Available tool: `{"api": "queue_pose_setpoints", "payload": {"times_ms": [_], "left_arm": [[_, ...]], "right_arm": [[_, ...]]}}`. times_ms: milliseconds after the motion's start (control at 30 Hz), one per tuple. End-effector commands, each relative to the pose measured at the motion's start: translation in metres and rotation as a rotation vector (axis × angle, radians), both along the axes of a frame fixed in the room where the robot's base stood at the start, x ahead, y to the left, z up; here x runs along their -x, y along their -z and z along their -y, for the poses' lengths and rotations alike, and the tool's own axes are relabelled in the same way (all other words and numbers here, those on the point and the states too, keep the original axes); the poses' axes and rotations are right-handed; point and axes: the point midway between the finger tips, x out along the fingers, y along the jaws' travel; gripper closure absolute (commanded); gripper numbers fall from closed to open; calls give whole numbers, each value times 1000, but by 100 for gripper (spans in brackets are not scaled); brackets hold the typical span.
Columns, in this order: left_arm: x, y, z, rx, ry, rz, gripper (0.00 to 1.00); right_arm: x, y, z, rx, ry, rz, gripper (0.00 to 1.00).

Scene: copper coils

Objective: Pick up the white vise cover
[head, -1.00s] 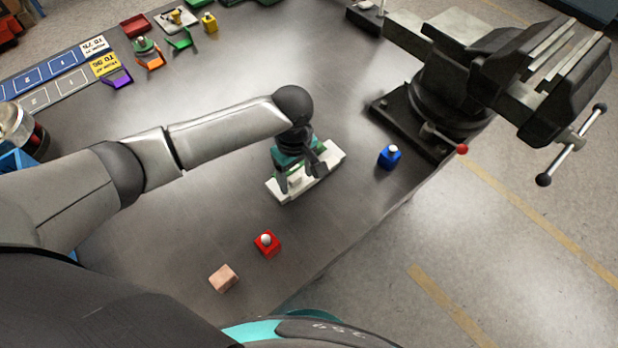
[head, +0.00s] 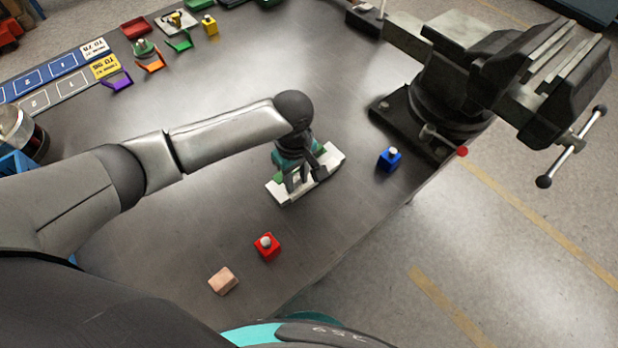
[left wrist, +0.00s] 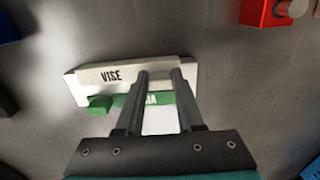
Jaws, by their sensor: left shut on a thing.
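The white vise cover (head: 279,192) lies on the dark metal table, with green parts on it. My left gripper (head: 304,178) points down over its middle. In the left wrist view the cover (left wrist: 90,77) shows the word "VISE" and a green strip. The fingers hide part of the lettering on the green strip. I cannot tell whether the cover is clear of the table. My right gripper is not in view.
A blue block (head: 389,158) stands right of the cover, near the big black vise (head: 455,95). A red block (head: 267,247) and a wooden block (head: 223,281) lie in front, near the table edge. Coloured holders and labelled mats are at the back left.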

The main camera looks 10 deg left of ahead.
Motion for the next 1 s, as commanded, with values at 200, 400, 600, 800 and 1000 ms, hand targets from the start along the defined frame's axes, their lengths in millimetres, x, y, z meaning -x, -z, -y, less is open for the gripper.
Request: {"api": "queue_pose_setpoints", "payload": {"times_ms": [200, 400, 600, 800, 1000], "left_arm": [[0, 0, 0, 0, 0, 0, 100], [0, -3, 0, 1, 0, 1, 100], [-1, -23, 0, 2, 0, 2, 100], [-1, -71, 1, 4, 1, 3, 100], [-1, -132, 1, 4, 1, 5, 100]], "right_arm": [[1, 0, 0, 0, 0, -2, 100], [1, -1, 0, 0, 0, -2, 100], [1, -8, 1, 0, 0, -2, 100], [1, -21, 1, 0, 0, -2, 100], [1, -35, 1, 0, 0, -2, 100]]}}
